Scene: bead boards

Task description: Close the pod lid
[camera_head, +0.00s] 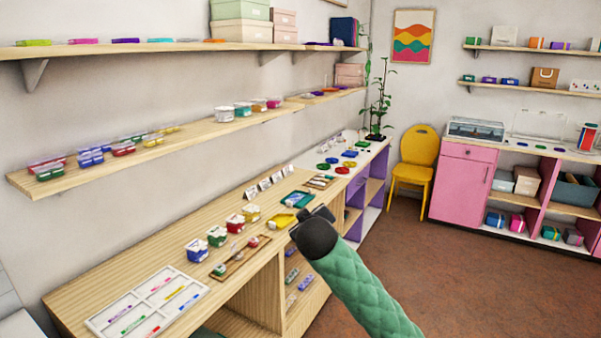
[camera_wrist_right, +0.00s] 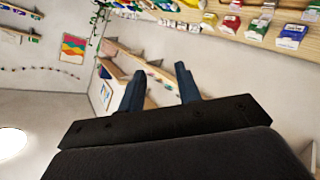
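Small lidded tubs stand in a row on the long wooden counter in the head view: a blue tub (camera_head: 197,251), a green tub (camera_head: 217,237), a red tub (camera_head: 235,224) and a yellow tub (camera_head: 252,213). A wooden tray (camera_head: 240,258) with small green and red pieces lies beside them. I cannot tell which item is the pod or whether its lid is open. My right gripper (camera_head: 312,214) is in front of the counter edge, right of the tubs, touching none of them. In the right wrist view its two fingers (camera_wrist_right: 160,72) are apart with nothing between. My left gripper is out of view.
A white sectioned tray (camera_head: 112,318) with pens lies at the counter's near end. Wall shelves (camera_head: 140,150) with containers run above the counter. A yellow chair (camera_head: 415,158) and a pink cabinet (camera_head: 462,187) stand at the back. The floor to the right is clear.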

